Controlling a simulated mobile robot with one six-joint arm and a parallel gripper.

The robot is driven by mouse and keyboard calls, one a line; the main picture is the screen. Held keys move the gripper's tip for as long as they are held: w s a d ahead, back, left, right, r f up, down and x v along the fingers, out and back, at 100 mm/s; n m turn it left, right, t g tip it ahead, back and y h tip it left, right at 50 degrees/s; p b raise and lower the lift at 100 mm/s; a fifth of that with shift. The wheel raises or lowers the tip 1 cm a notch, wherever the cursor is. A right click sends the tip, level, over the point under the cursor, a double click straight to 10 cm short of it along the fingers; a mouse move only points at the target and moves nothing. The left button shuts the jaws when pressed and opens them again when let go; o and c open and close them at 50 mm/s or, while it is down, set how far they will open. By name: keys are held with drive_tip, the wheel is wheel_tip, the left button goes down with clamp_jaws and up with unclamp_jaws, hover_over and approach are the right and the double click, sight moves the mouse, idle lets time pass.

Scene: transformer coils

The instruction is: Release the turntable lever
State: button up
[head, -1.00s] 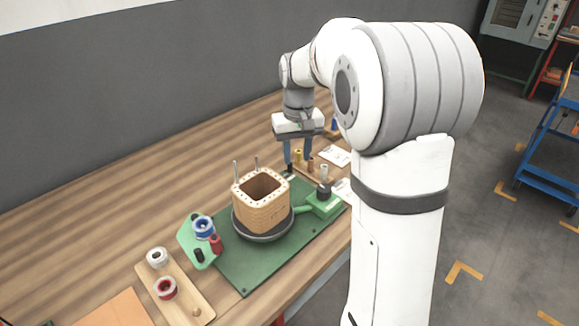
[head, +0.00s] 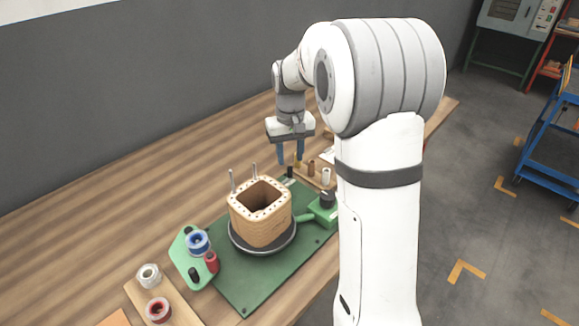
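The round dark turntable (head: 263,249) sits on a green base plate (head: 240,290) and carries a square wooden coil former (head: 260,225), upright, with holes in its top rim. A small black lever-like part (head: 290,172) stands at the far end of the plate, behind the former. I cannot tell for sure whether it is the turntable lever. My gripper (head: 290,153) points down near that part, its two blue fingers apart with nothing visible between them. I cannot tell whether a finger touches anything.
A green block with a black knob (head: 326,200) is right of the turntable. Several small spools (head: 312,170) stand beyond it, close to my gripper. A green holder (head: 186,262) with blue and red spools is at the left. The wooden bench (head: 110,215) is clear behind.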

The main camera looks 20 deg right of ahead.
sight(290, 167)
wheel_tip(290, 167, down, 5)
drive_tip(key=shift+r, duration=0.1)
drive_tip(key=shift+c, duration=0.2)
clamp_jaws()
